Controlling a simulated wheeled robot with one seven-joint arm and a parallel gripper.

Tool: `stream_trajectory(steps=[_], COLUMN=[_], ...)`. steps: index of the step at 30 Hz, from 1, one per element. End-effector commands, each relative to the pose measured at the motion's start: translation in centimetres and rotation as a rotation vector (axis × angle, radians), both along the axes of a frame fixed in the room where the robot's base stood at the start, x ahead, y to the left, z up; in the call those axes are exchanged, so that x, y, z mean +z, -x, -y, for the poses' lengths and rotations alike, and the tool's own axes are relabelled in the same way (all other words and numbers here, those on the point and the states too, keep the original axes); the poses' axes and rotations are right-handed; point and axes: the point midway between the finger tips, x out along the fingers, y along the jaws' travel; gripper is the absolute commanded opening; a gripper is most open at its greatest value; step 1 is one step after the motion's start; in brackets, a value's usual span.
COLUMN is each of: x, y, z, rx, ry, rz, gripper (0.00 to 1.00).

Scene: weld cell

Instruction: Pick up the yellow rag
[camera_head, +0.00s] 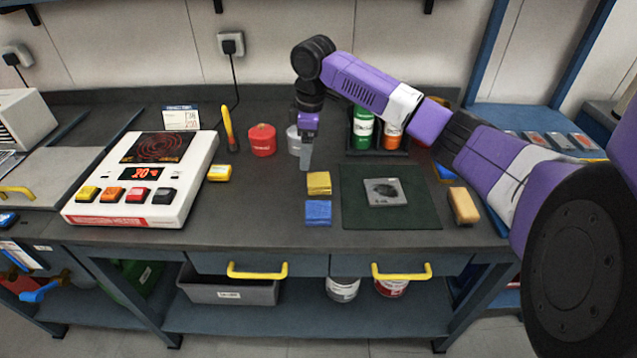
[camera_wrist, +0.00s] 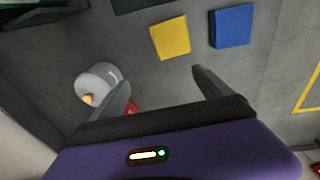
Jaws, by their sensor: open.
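The yellow rag (camera_head: 318,183) is a small folded square lying flat on the dark bench top, just behind the blue rag (camera_head: 318,212). In the wrist view the yellow rag (camera_wrist: 170,37) lies ahead of my fingers, with the blue rag (camera_wrist: 231,25) to its right. My gripper (camera_head: 306,160) points down over the bench, behind the yellow rag and apart from it. In the wrist view my gripper (camera_wrist: 160,92) has its two fingers spread, with nothing between them.
A grey-white container (camera_head: 293,141) and a red tin (camera_head: 262,140) stand close to my gripper's left. A dark green mat (camera_head: 415,215) with a metal plate (camera_head: 385,192) lies right of the rags. The hot plate (camera_head: 140,178) is at left. Green and orange cans (camera_head: 363,130) stand behind.

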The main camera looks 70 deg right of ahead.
Motion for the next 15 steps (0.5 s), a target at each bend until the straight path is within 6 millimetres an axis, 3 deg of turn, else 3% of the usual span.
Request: stream_trajectory(steps=[1,5,15], x=[-0.4,-0.8,-3.8], y=[1.2,2.9,3.5], z=[-0.2,-0.8,-0.8], rx=[0.014,0.046,0.055], ry=[-0.018,-0.048,-0.052], rz=[-0.053,-0.125,-0.136], gripper=[0.89,0.89,0.89])
